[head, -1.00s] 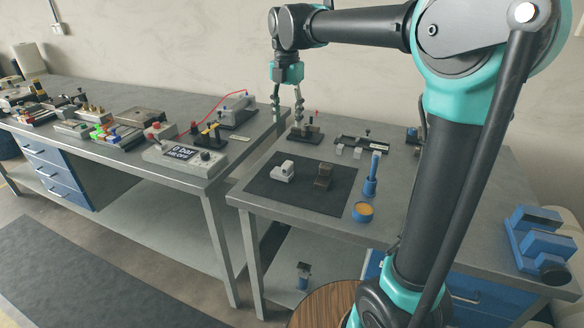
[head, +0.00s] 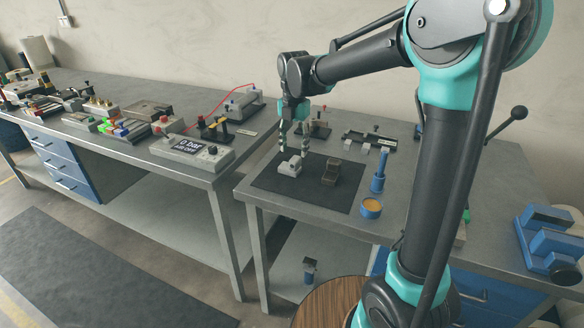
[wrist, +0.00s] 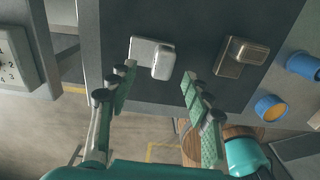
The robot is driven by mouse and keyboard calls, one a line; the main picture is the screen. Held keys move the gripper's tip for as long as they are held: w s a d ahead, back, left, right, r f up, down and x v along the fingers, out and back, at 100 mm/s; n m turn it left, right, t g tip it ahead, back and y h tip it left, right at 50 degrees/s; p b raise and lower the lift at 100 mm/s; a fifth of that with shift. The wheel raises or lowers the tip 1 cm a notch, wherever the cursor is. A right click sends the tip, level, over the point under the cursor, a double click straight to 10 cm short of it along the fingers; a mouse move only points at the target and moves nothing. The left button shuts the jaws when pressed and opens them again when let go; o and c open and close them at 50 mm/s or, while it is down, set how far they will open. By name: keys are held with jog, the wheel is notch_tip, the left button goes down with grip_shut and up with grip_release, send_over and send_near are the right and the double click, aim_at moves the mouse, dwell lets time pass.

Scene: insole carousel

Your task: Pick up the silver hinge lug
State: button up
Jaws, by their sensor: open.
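The silver hinge lug (head: 289,167) is a pale block with a raised end, lying on the dark mat (head: 345,203). It also shows in the wrist view (wrist: 152,56), at upper middle. My gripper (head: 294,152) is open and empty, with its fingers pointing down close above the silver lug. In the wrist view my gripper (wrist: 158,82) has its green fingers spread, and the silver lug appears just beyond the gap between their tips. In the head view the fingers partly overlap the lug's top.
A brown, bronze-like lug (head: 330,173) lies on the mat to the right of the silver one. A blue post (head: 378,178) and a blue cup with an orange top (head: 371,208) stand right of the mat. A small fixture (head: 318,129) stands behind. The mat's front is clear.

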aim_at(295, 158)
jog(key=f, duration=0.5)
jog(key=shift+s+d, duration=0.1)
jog(key=shift+d, duration=0.1)
grip_shut()
